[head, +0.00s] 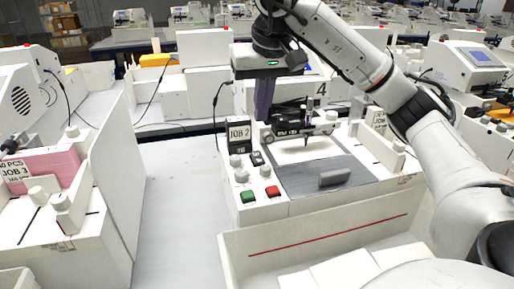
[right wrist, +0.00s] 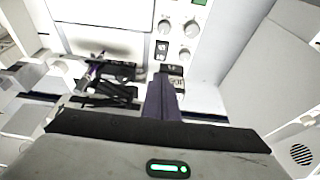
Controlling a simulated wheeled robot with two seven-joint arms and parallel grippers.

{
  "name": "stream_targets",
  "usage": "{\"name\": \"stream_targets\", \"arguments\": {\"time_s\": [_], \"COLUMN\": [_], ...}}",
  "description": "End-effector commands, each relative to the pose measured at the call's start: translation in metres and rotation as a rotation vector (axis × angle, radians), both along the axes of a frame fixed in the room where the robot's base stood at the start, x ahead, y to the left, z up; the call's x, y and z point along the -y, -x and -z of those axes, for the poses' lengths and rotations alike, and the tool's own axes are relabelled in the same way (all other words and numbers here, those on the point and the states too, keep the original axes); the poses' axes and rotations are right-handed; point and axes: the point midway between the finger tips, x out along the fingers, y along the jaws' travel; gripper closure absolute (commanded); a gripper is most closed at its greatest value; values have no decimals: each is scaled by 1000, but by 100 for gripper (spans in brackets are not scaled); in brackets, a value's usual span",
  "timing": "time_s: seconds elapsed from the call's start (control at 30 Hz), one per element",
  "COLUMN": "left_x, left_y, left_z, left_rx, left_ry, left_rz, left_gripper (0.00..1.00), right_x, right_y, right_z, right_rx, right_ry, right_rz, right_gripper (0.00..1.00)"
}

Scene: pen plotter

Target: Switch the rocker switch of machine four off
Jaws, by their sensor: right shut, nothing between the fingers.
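Machine four (head: 300,207) is a white pen plotter with a "4" on its back part, standing in the middle of the head view. Its small black rocker switch (head: 257,158) sits on the left control strip, among grey knobs and below the JOB 2 display. The switch also shows in the right wrist view (right wrist: 162,48); which way it is tipped is too small to tell. My right gripper (head: 263,117) is shut and empty, pointing down above the back left of the machine, beside the JOB 2 display and apart from the switch. My left gripper is out of view.
A green button (head: 247,196) and a red button (head: 272,191) sit in front of the knobs. The pen carriage (head: 290,126) is right of my gripper. A white tray (head: 325,237) stands in front. Another machine with pink paper (head: 52,168) is at left; bare table lies between.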

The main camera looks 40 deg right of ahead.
Motion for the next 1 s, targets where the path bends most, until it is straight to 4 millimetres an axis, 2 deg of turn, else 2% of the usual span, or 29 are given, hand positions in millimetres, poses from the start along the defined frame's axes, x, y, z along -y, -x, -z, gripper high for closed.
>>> {"name": "stream_targets", "arguments": {"time_s": [0.03,0.1,0.17,0.33,0.5,0.7,1.0], "left_x": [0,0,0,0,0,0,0], "left_y": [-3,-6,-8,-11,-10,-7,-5], "left_z": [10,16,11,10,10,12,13], "left_rx": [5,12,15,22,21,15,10], "left_ry": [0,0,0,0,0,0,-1], "left_rz": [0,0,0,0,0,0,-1], "left_gripper": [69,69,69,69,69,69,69], "right_x": [1,3,7,13,14,15,15], "right_y": [-3,-8,-11,-22,-25,-27,-27], "right_z": [18,33,40,72,96,108,108], "right_rx": [-5,-6,-7,-5,-3,-1,0], "right_ry": [-1,-2,0,1,1,1,0], "right_rz": [-2,-1,0,1,0,-1,-1], "right_gripper": [100,100,100,100,100,100,100]}}
